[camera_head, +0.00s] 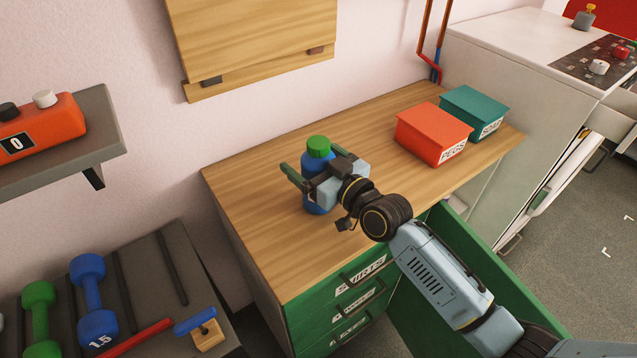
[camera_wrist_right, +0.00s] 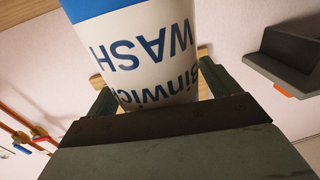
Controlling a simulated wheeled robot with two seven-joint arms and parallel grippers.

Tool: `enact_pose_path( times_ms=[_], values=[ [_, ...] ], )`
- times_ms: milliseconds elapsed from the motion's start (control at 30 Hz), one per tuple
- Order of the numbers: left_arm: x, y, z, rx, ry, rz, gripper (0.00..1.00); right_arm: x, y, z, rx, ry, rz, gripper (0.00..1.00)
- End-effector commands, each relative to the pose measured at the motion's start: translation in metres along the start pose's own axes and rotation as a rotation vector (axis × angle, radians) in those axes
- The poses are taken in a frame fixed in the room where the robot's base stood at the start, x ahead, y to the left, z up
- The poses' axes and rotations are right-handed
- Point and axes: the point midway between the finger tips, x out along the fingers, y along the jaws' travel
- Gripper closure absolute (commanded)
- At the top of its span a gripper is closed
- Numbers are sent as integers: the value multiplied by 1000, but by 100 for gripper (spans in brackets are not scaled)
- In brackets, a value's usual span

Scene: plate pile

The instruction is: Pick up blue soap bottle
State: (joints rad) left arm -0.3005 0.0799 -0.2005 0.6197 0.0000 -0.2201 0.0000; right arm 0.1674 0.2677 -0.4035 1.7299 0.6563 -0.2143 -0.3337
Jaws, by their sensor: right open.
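The blue soap bottle (camera_head: 317,158) with a green cap stands upright on the wooden top of the dresser. In the right wrist view its white label with blue "WASH" lettering (camera_wrist_right: 145,50) fills the upper middle. My right gripper (camera_head: 295,180) is open at the bottle, with one finger on each side of it. In the wrist view the fingers (camera_wrist_right: 155,95) flank the label; I cannot tell whether they touch it. The gripper hides the middle of the bottle in the head view. My left gripper is not in view.
A red box marked PEGS (camera_head: 432,132) and a teal box marked SOAP (camera_head: 475,110) stand to the right on the dresser top (camera_head: 250,200). A green drawer (camera_head: 440,290) is open below my arm. A wooden panel (camera_head: 255,40) hangs on the wall; dumbbells (camera_head: 90,290) lie at lower left.

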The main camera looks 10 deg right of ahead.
Motion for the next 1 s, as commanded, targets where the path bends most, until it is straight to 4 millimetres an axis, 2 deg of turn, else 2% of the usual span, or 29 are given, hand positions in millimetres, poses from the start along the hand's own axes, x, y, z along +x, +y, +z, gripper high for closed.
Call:
enact_pose_path(
  times_ms=[100,767,1000],
  values=[
    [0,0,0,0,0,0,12,0,0,0,0,0,0,12],
    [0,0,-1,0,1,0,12,-1,0,0,0,0,0,98],
    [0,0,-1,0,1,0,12,0,0,-4,-1,6,1,100]
  ],
)
